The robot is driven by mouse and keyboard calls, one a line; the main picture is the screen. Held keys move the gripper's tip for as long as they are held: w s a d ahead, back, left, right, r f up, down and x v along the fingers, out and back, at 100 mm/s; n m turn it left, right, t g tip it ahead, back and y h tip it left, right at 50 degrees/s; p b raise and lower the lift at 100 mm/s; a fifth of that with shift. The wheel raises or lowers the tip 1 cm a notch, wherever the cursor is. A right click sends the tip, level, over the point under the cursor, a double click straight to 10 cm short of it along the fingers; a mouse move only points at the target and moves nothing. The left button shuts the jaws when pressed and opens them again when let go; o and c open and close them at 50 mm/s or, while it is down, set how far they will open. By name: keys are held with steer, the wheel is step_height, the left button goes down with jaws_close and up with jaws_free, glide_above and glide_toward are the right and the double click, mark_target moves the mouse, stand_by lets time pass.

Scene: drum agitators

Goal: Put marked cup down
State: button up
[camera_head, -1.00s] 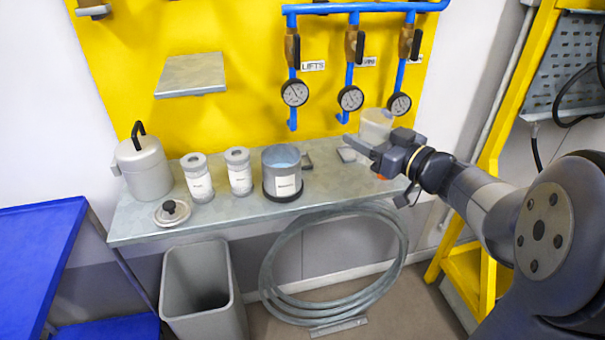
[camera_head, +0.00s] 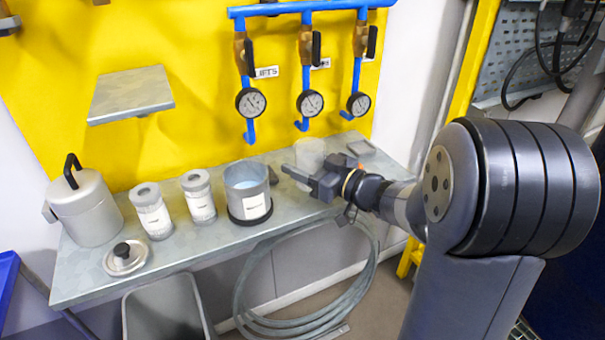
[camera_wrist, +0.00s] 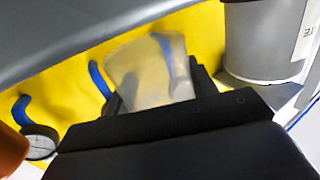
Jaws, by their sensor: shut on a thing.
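A clear, frosted cup (camera_head: 309,153) is at my gripper (camera_head: 306,178), over the back of the grey bench (camera_head: 215,243), below the middle gauge. My gripper is shut on the cup. In the wrist view the translucent cup (camera_wrist: 150,72) shows between the dark fingers, looking tilted in that picture. No mark on it can be made out. The gripper hides its lower part in the head view, so I cannot tell whether it touches the bench.
A grey pot (camera_head: 247,190) with a white label stands just left of my gripper. Two labelled jars (camera_head: 152,212), a lid (camera_head: 125,257) and a lidded can (camera_head: 83,210) stand farther left. A flat grey block (camera_head: 360,147) lies to the right. Gauges (camera_head: 310,103) hang above.

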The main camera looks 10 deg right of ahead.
steer(key=shift+f, duration=0.9)
steer(key=shift+f, duration=0.1)
steer(key=o, duration=1.1)
steer(key=shift+c, duration=0.2)
steer(key=shift+d, duration=0.1)
steer(key=p+v, duration=0.1)
steer(key=v, duration=1.1)
